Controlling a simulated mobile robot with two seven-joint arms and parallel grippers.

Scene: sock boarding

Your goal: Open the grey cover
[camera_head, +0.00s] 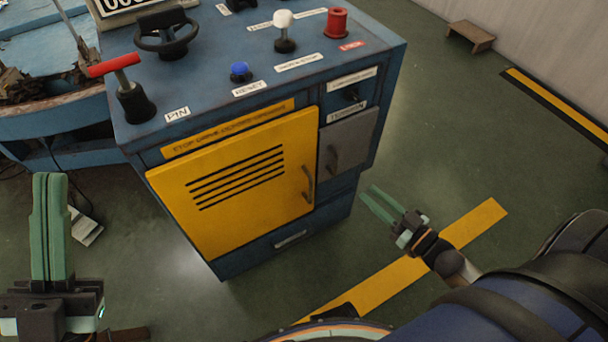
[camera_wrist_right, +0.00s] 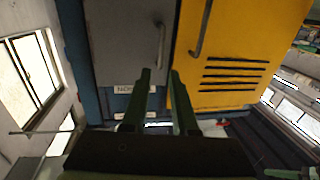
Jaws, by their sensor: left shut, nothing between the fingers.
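The grey cover (camera_head: 350,140) is a small panel on the blue cabinet's front, right of the yellow door, and looks closed. Its dark handle (camera_head: 333,160) is near its left edge. In the right wrist view, which looks upside down, the grey cover (camera_wrist_right: 122,45) is at upper left with its handle (camera_wrist_right: 160,45) on its right side. My right gripper (camera_head: 368,196) is open and empty, below and right of the cover in the head view. Its fingertips (camera_wrist_right: 160,76) appear just below the handle in the wrist view, apart from it. My left gripper (camera_head: 50,178) is shut and empty at far left.
The yellow door (camera_head: 240,180), with slots and its own handle (camera_head: 308,185), adjoins the grey cover. The blue cabinet (camera_head: 220,100) carries a red lever, a wheel and several knobs on top. A small stool (camera_head: 471,36) stands by the wall.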

